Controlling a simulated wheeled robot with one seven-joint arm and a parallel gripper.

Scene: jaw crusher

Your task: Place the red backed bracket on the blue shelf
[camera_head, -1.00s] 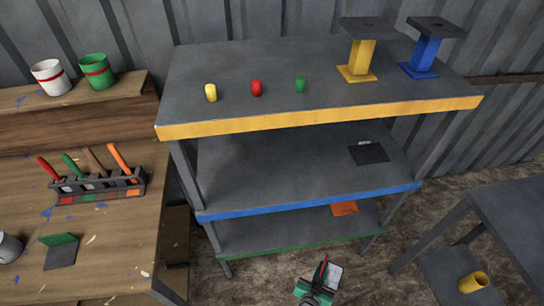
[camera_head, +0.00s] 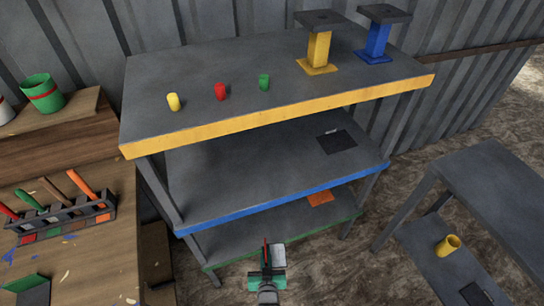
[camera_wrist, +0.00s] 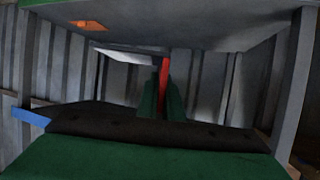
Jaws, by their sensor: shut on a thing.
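The bracket has a thin red back (camera_head: 266,250) and a light grey plate (camera_head: 279,256) beside it. My green gripper (camera_head: 267,272) is shut on it and holds it in front of the shelving unit, low in the head view. In the wrist view the red back (camera_wrist: 165,72) stands between my two green fingers (camera_wrist: 163,98). The blue shelf (camera_head: 240,181) is the middle level, marked by a blue front edge. In the picture, the bracket appears below that edge, overlapping the green-edged lowest shelf (camera_head: 225,246).
A dark square plate (camera_head: 338,144) lies at the right of the blue shelf; its left and middle are clear. An orange patch (camera_head: 320,198) is on the lowest shelf. The yellow-edged top shelf (camera_head: 220,130) overhangs. A workbench (camera_head: 105,265) stands left, a grey table (camera_head: 490,185) right.

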